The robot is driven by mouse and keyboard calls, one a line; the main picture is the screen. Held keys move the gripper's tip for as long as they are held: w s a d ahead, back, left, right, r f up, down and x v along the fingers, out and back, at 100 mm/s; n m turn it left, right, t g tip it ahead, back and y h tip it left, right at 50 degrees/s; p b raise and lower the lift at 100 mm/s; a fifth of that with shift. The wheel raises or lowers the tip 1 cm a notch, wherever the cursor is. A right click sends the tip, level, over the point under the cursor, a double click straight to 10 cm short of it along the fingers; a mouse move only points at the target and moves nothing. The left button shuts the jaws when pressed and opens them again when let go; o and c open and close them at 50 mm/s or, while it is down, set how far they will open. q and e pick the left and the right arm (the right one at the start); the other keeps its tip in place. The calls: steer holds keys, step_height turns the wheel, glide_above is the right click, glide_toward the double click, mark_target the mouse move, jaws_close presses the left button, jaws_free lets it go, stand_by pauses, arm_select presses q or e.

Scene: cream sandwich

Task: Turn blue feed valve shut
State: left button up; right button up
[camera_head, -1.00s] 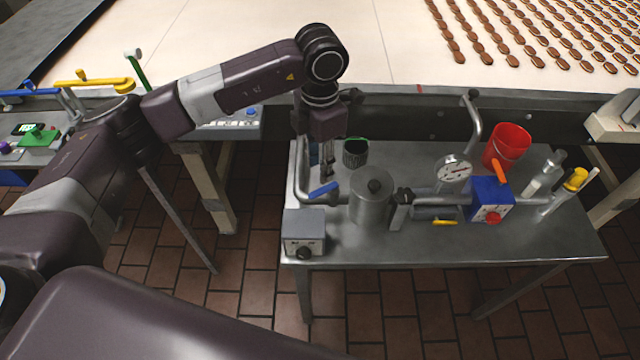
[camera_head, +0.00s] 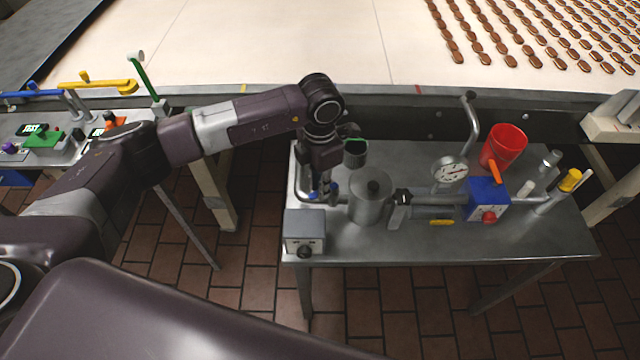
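The blue feed valve handle (camera_head: 314,195) sits on the bent metal pipe (camera_head: 299,178) at the left end of the bench, left of the steel canister (camera_head: 371,203). Only small bits of blue show. My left gripper (camera_head: 324,195) points down right at the handle and covers most of it. Its fingers are small and dark here, so I cannot tell whether they are closed on the handle. The handle's exact angle is hidden. My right gripper is not in view.
A grey box with a black knob (camera_head: 304,232) stands in front of the valve. A dark cup (camera_head: 355,153) is close behind my gripper. A pressure gauge (camera_head: 450,170), blue box (camera_head: 487,199) and red bucket (camera_head: 503,147) are farther right. The front right benchtop is clear.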

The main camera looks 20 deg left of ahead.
arm_select(q)
jaws_close()
steer(key=shift+s+d+f+n+b, duration=0.15)
steer(key=shift+d+n+b, duration=0.15)
steer(key=shift+n+b, duration=0.65)
steer(key=shift+s+d+r+n+b, duration=0.1)
steer(key=shift+d+n+b, duration=0.65)
steer(key=shift+n, duration=0.9)
steer(key=shift+s+d+r+n+b, duration=0.1)
steer(key=shift+d+n+b, duration=0.2)
steer(key=shift+n+b, duration=1.05)
steer(key=shift+s+d+n+b, duration=0.1)
steer(key=shift+d+n+b, duration=0.5)
steer(key=shift+n, duration=1.35)
steer(key=shift+o, duration=2.4)
jaws_free()
